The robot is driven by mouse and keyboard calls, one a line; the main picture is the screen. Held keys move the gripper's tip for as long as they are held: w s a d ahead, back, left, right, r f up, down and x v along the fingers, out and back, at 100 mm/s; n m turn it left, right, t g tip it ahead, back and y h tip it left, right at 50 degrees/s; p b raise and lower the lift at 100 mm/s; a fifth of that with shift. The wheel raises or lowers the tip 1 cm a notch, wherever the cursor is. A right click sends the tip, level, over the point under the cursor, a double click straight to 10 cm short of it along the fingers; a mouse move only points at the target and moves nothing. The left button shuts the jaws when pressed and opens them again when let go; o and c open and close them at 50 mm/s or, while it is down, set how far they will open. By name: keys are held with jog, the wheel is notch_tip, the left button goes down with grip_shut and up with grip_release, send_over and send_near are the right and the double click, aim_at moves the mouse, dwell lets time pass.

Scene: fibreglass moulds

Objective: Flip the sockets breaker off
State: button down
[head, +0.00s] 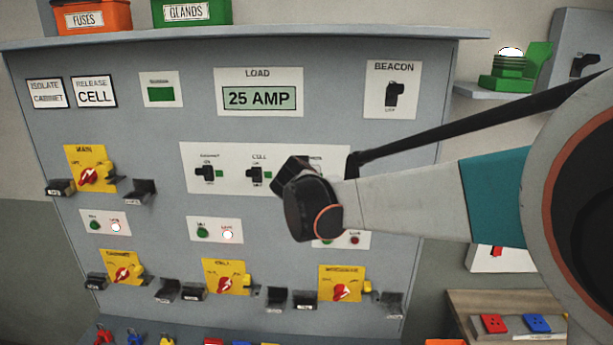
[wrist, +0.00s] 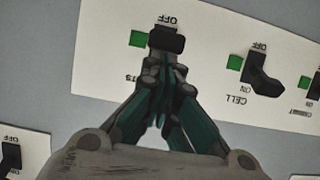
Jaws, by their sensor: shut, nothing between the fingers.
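The sockets breaker (wrist: 166,40) is a black toggle on a white plate, under the tips of my gripper in the wrist view. That view is upside down, with OFF printed above the toggle and a green square beside it. Only "TS" of its label shows. My gripper (wrist: 165,70) is shut and empty, its tips at the near edge of the toggle; I cannot tell if they touch. In the head view my gripper (head: 291,172) hides the sockets breaker. The toggle's exact position is partly hidden by the fingers.
The cell breaker (wrist: 264,76) sits beside it, also in the head view (head: 256,174), with the cabinet breaker (head: 206,170) further left. The beacon switch (head: 391,94) is above right. Yellow isolators with red knobs and black brackets project below.

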jog(key=shift+s+f+b, duration=0.25)
jog(key=shift+f+b, duration=0.2)
jog(key=shift+f, duration=0.2)
jog(key=shift+s+f+b, duration=0.25)
jog(key=shift+f+b, duration=0.2)
jog(key=shift+f, duration=0.15)
jog(key=shift+s, duration=0.1)
dwell(0.6)
jog(key=shift+s+f, duration=0.35)
jog(key=shift+s, duration=0.25)
